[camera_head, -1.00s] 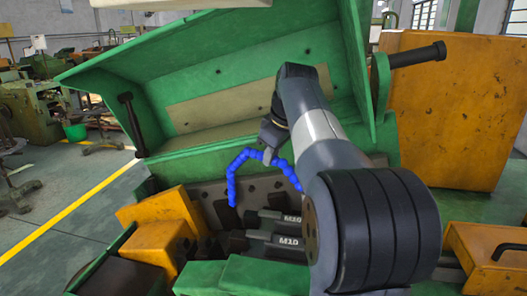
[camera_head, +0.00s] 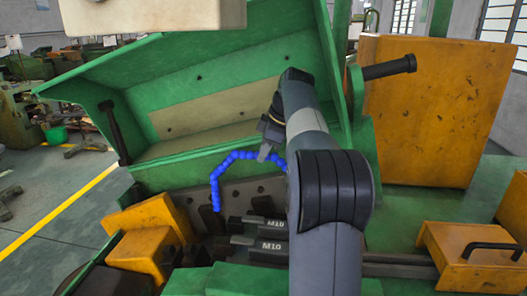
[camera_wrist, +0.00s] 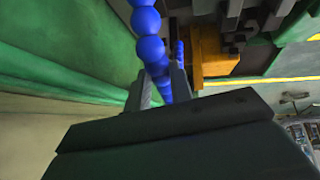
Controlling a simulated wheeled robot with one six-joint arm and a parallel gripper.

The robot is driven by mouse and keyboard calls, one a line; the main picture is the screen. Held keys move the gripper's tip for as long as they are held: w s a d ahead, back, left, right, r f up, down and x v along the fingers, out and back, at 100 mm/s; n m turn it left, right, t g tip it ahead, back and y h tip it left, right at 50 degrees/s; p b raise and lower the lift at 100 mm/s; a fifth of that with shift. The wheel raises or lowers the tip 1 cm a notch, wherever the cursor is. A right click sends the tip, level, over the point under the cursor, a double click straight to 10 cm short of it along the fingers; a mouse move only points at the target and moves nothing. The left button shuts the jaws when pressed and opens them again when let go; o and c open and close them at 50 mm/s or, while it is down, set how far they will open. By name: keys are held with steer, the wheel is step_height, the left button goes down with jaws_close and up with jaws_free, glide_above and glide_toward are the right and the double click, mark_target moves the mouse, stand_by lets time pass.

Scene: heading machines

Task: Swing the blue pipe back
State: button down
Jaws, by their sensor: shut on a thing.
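The blue pipe (camera_head: 228,165) is a curved chain of blue beads. In the head view it arches over the machine's dark inner wall, with its left end hanging down near the M10 blocks. My gripper (camera_head: 264,152) is at the top right part of the arch, and my forearm hides what lies behind it. In the wrist view the blue pipe (camera_wrist: 150,48) runs down between the fingers of my gripper (camera_wrist: 158,88), which are shut on it. The pipe's far end shows as a small blue piece beyond the right finger.
The green lid (camera_head: 250,80) stands raised behind my gripper. M10 blocks (camera_head: 270,246) lie below the pipe. Orange blocks (camera_head: 150,215) are at the left, and an orange box with a black handle (camera_head: 475,258) is at the right. A large orange cabinet (camera_head: 418,110) stands behind.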

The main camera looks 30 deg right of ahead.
steer(key=c, duration=1.3)
jaws_free()
steer(key=shift+o, duration=0.2)
steer(key=v, duration=1)
steer(key=shift+r, duration=0.35)
steer(key=shift+s+d, duration=0.1)
steer(key=x, duration=1)
steer(key=shift+f, duration=0.35)
